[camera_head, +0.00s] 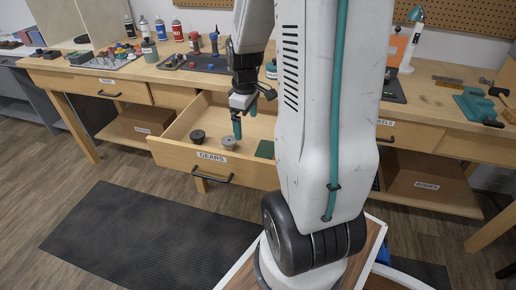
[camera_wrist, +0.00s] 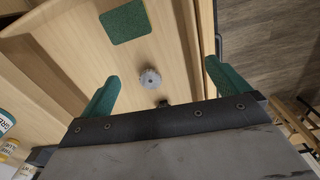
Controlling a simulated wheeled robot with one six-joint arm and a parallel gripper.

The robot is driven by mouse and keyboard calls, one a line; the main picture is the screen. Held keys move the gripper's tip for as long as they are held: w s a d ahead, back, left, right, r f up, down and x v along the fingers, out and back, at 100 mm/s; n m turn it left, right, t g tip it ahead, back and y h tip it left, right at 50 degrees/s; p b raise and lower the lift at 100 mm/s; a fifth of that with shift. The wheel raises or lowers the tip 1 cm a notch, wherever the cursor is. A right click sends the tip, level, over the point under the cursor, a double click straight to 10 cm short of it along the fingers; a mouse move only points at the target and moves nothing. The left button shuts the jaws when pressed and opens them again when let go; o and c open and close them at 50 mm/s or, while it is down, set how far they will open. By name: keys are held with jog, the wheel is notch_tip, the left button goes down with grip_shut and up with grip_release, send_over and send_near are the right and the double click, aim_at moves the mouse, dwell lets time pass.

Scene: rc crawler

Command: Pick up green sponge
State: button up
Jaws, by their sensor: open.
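The green sponge, a flat dark-green square (camera_head: 264,149), lies in the open drawer at its right side, partly hidden by my arm in the head view. It shows in full near the top of the wrist view (camera_wrist: 125,23), flat on the drawer floor. My gripper (camera_head: 238,127) hangs over the drawer, left of the sponge in the head view. In the wrist view its two green fingers (camera_wrist: 162,82) are spread wide apart with nothing held. A grey gear (camera_wrist: 150,78) appears between the fingers, and the sponge is beyond them.
The open drawer (camera_head: 168,158), labelled GEARS, also holds the grey gear (camera_head: 229,143) and a dark gear (camera_head: 197,136). The workbench (camera_head: 150,72) above carries bottles, tools and trays. A dark mat (camera_head: 140,235) lies on the open floor in front.

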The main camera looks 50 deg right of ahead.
send_over(266, 149)
jog(key=w, duration=0.1)
jog(key=shift+n, duration=0.4)
jog(key=f, duration=0.7)
jog(key=shift+a+f, duration=0.2)
jog(key=shift+f, duration=0.05)
jog(key=f, duration=0.5)
jog(key=s+f, duration=0.1)
jog(key=f, duration=0.1)
jog(key=shift+d+f, duration=0.25)
jog(key=shift+f, duration=0.15)
jog(key=shift+c, duration=0.3)
jog(key=c, duration=0.8)
jog(key=shift+r, duration=0.1)
notch_tip(266, 149, up, 10)
